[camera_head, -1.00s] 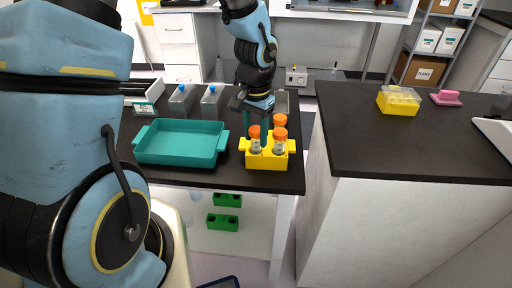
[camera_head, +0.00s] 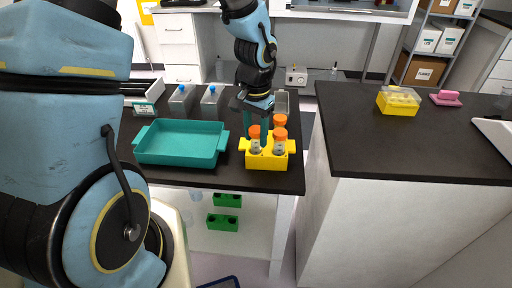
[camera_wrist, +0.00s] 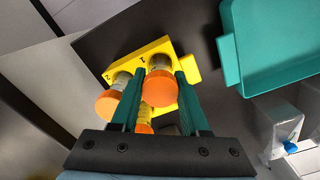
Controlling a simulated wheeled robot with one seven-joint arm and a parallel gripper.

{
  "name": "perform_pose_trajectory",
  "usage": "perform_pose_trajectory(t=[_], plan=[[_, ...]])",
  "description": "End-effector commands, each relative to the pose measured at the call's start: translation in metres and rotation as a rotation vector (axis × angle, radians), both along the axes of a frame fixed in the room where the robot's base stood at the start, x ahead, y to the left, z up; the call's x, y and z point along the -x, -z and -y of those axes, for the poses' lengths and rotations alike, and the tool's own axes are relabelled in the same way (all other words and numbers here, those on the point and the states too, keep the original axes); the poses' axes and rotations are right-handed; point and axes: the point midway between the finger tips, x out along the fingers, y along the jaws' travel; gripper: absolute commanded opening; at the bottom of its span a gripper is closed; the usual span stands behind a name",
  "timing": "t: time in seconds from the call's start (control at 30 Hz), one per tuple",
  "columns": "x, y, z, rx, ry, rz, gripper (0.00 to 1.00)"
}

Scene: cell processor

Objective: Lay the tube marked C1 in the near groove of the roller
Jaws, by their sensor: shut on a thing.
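The yellow rack (camera_head: 266,164) stands near the dark bench's front edge and holds several clear tubes with orange caps. My gripper (camera_head: 258,134) reaches down over it from behind. In the wrist view, its green fingers (camera_wrist: 160,80) are shut on the orange-capped tube (camera_wrist: 160,87) beside the rack's "1". That tube is the front left one (camera_head: 255,142) in the head view, still upright in the rack. Another tube (camera_wrist: 108,103) is by the "2", and a third (camera_wrist: 143,127) sits behind, partly hidden. I cannot read C1 on any tube. I cannot make out the roller.
A teal tray (camera_head: 150,157) lies empty left of the rack. Two clear containers with blue tops (camera_head: 183,100) stand behind it. A second bench on the right holds a yellow box (camera_head: 398,108) and a pink item (camera_head: 446,98); its near top is clear. A gap separates the benches.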

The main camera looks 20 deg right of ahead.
Motion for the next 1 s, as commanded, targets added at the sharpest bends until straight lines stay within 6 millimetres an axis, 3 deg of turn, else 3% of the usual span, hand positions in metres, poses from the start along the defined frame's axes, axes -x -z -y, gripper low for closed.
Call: perform_pose_trajectory(t=[0.57,1.0], plan=[[0.0,-0.016,0.0,0.001,0.0,0.001,0.0],[0.0,-0.058,0.0,-0.001,0.0,0.001,0.0]])
